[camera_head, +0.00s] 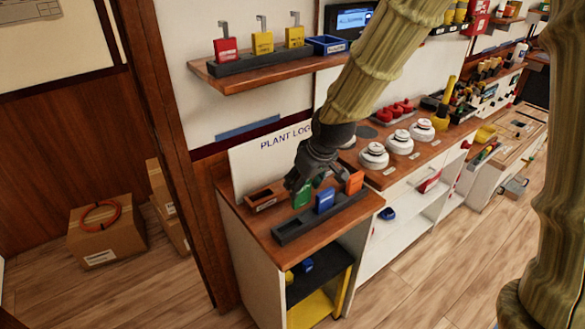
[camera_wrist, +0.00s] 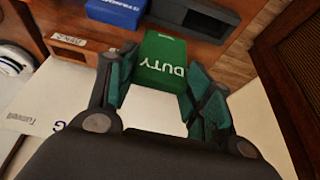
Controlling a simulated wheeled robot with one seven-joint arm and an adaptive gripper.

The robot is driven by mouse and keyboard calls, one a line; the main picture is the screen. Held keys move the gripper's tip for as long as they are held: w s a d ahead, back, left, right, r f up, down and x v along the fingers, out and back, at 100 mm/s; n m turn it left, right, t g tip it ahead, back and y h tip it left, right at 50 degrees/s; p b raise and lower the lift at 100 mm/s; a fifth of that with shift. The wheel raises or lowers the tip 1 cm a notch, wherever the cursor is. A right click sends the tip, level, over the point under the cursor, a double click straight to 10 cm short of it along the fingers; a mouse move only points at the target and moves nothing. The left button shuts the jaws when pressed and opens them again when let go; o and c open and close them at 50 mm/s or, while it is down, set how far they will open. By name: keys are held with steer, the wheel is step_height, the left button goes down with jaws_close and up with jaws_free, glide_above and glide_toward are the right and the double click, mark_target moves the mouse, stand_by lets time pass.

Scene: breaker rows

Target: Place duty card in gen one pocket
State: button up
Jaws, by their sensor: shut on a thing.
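The green duty card (camera_head: 302,196) stands over the counter with my gripper (camera_head: 300,180) at its upper end. In the wrist view the word DUTY shows upside down on the green card (camera_wrist: 163,62), and the fingers of my gripper (camera_wrist: 160,78) are shut on it from both sides. A dark slotted rack (camera_head: 320,220) lies along the counter's front edge. A wooden pocket box (camera_head: 265,197) with a white label sits left of the card; it also shows in the wrist view (camera_wrist: 88,50). Its label is too small to read surely.
A blue card (camera_head: 325,201) and an orange card (camera_head: 355,182) stand right of the green card. A PLANT LOG board (camera_head: 265,155) rises behind. A shelf (camera_head: 265,65) above holds red and yellow lock tags. Round white devices (camera_head: 374,155) stand on the counter to the right.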

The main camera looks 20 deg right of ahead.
steer(key=shift+w+d+f+p, duration=0.35)
steer(key=shift+w+f+p, duration=0.5)
steer(key=shift+w, duration=1.45)
steer(key=shift+w+d+f+p, duration=0.35)
steer(key=shift+w+f+p, duration=0.45)
steer(key=shift+w, duration=1.55)
steer(key=shift+w+d+f+p, duration=0.45)
steer(key=shift+w+f, duration=0.6)
steer(key=shift+w, duration=1.25)
steer(key=shift+a+f, duration=0.15)
steer(key=o, duration=1)
steer(key=shift+o, duration=0.2)
steer(key=b+v, duration=0.2)
steer(key=v, duration=1)
steer(key=shift+w, duration=0.1)
